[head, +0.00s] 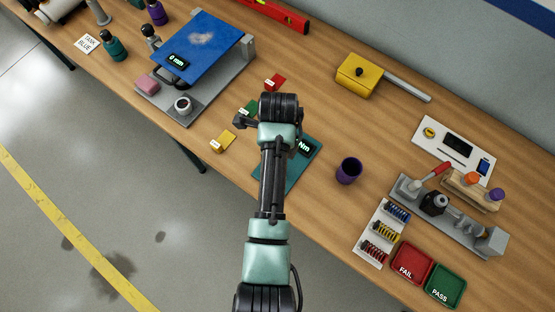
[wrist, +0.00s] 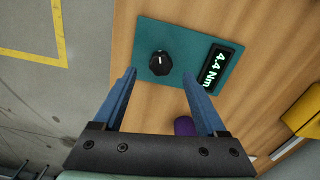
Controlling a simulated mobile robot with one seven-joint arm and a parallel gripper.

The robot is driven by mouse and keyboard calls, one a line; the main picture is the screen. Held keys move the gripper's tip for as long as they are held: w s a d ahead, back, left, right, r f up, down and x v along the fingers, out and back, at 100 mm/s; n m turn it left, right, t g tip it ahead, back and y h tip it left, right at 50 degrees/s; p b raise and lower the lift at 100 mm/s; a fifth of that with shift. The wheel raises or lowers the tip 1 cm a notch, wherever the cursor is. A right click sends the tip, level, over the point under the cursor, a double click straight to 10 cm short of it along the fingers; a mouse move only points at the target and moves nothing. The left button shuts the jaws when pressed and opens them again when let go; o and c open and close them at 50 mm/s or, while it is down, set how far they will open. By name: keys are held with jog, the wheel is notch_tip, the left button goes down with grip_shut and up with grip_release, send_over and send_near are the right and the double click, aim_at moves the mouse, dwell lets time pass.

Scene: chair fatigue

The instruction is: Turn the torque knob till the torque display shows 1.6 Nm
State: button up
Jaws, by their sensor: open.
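The torque knob (wrist: 160,62) is a black faceted knob with a white pointer line, on a teal panel (wrist: 190,33). The torque display (wrist: 215,66) on the same panel reads 4.4 Nm. My gripper (wrist: 160,75) is open, with its two blue fingers apart and the knob showing between and beyond their tips. I cannot tell whether the fingers touch it; they look apart from it. In the head view my arm hides the knob and most of the display (head: 303,146), and part of the teal panel (head: 302,172) shows beside the wrist.
A purple cup (head: 348,170) stands right of the panel. A blue-topped stand (head: 203,45) is farther left. A grey fixture (head: 450,215), spring tray and red and green bins (head: 445,284) stand at right.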

jog(key=shift+f, duration=2.2)
grip_shut()
